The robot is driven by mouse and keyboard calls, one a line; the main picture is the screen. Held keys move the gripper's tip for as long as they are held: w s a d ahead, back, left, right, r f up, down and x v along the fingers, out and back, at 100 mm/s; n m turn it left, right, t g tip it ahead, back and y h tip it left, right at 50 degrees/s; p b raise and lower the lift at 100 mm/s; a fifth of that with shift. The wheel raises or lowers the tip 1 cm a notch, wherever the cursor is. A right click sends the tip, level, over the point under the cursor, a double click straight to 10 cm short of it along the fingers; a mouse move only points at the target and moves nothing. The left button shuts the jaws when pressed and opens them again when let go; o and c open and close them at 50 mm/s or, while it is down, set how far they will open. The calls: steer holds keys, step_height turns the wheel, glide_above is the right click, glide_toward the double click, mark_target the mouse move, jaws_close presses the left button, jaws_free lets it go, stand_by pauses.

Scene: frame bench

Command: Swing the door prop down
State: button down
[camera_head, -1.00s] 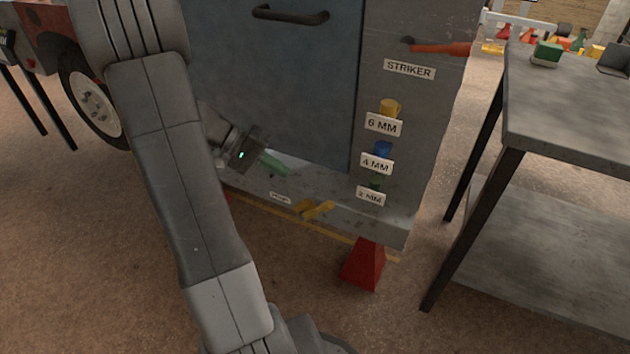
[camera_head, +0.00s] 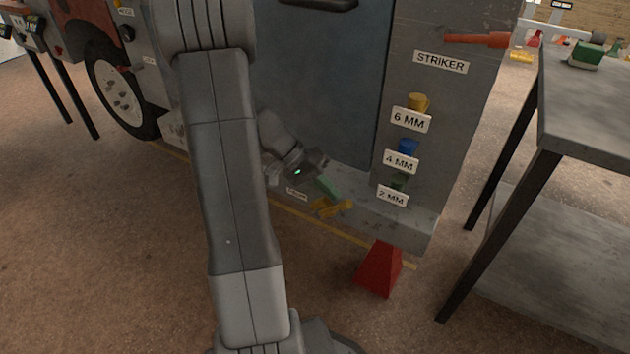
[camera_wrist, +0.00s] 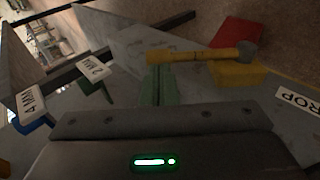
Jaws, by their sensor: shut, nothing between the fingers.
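The door prop (camera_head: 334,208) is a yellow lever low on the grey door frame, below the blue-grey door (camera_head: 312,95). It lies roughly level beside a yellow block. In the wrist view the prop (camera_wrist: 200,54) runs across the picture, with a grey knob at its right end and the yellow block (camera_wrist: 238,76) just below it. My gripper (camera_head: 330,189) has green fingers pressed together, just above the prop. In the wrist view its fingertips (camera_wrist: 160,72) are close to the prop's left end. I cannot tell whether they touch it.
A small label (camera_wrist: 300,101) reading "ROP" is partly cut off. Yellow, blue and green pegs with 6, 4 and 2 MM labels (camera_head: 411,120) line the right post, below an orange striker handle (camera_head: 478,40). A red wedge-shaped stand (camera_head: 380,270) is below. A grey table (camera_head: 590,115) stands right.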

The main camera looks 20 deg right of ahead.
mark_target(348, 205)
steer(key=shift+s+d+f, duration=0.3)
steer(key=shift+d+f, duration=0.1)
steer(key=shift+f, duration=0.05)
steer(key=shift+s+d+f+t+y+b, duration=0.3)
steer(key=shift+s+d+t+y+b, duration=0.15)
steer(key=shift+s+y+b, duration=0.1)
steer(key=s+d+f+t+y, duration=0.1)
steer(key=s+d+f+t+y+b, duration=0.1)
steer(key=t, duration=0.1)
steer(key=shift+s+d+f+y, duration=0.1)
steer(key=shift+s+f+y, duration=0.1)
steer(key=shift+f+y, duration=0.05)
steer(key=shift+s+d+f+m+t+y+b, duration=0.1)
steer(key=shift+s+d+f+t+y, duration=0.2)
steer(key=shift+f, duration=0.3)
steer(key=shift+s+d+f+m+t+y+b, duration=0.1)
steer(key=shift+s+f+t+y, duration=0.1)
steer(key=shift+f+t+y, duration=0.35)
steer(key=shift+s+d+f+m+t+y+b, duration=0.15)
steer(key=shift+s+d+f+t, duration=0.1)
steer(key=shift+f, duration=0.45)
steer(key=shift+s+f, duration=0.1)
